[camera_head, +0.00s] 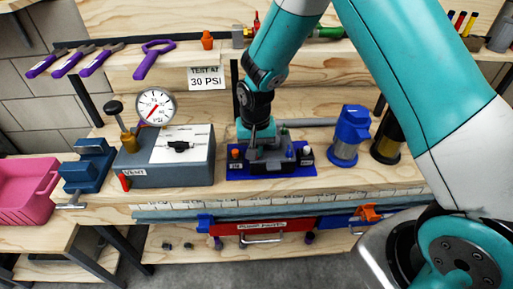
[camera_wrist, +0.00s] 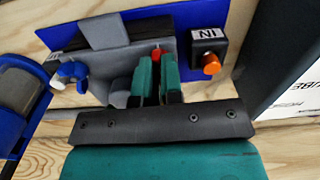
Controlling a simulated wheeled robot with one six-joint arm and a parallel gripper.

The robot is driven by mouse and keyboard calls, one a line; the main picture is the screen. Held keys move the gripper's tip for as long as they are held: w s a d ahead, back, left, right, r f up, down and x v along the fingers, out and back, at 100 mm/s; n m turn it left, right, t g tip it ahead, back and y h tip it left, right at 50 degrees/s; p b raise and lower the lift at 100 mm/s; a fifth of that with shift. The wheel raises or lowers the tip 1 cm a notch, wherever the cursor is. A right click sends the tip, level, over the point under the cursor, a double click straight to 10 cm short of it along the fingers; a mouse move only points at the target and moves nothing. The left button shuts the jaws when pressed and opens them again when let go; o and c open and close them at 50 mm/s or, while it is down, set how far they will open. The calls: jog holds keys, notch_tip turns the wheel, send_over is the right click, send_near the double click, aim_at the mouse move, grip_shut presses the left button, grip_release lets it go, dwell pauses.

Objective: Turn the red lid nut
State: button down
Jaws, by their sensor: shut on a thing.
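The red lid nut (camera_wrist: 156,54) shows as a small red patch between the fingertips of my gripper (camera_wrist: 157,70) in the wrist view. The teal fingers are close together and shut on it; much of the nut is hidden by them. It sits on a grey filter housing (camera_wrist: 122,62) on a blue mat (camera_wrist: 222,14). In the head view my gripper (camera_head: 262,140) points down at the housing, and the nut cannot be made out there. An orange knob (camera_wrist: 211,64) by the IN label and a blue-and-white knob (camera_wrist: 72,74) flank the housing.
A grey test box (camera_head: 168,172) with a pressure gauge (camera_head: 156,106) stands left of the mat. A blue-capped canister (camera_head: 349,135) and a dark canister (camera_head: 388,138) stand right. A blue vise (camera_head: 90,165) and pink bin (camera_head: 28,190) are far left.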

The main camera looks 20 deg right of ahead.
dwell(0.4)
jog(key=c, duration=1.3)
grip_release()
jog(key=shift+o, duration=0.2)
notch_tip(320, 180, up, 17)
jog(key=b, duration=0.1)
jog(key=shift+r, duration=0.2)
jog(key=s+a+r+n+y, duration=0.2)
jog(key=s+n, duration=0.3)
jog(key=s, duration=0.7)
jog(key=s+a+r+n+y, duration=0.2)
jog(key=s+n, duration=0.3)
jog(key=s, duration=0.7)
jog(key=shift+s+a+r, duration=0.2)
jog(key=shift+s+r, duration=0.15)
jog(key=shift+r, duration=0.35)
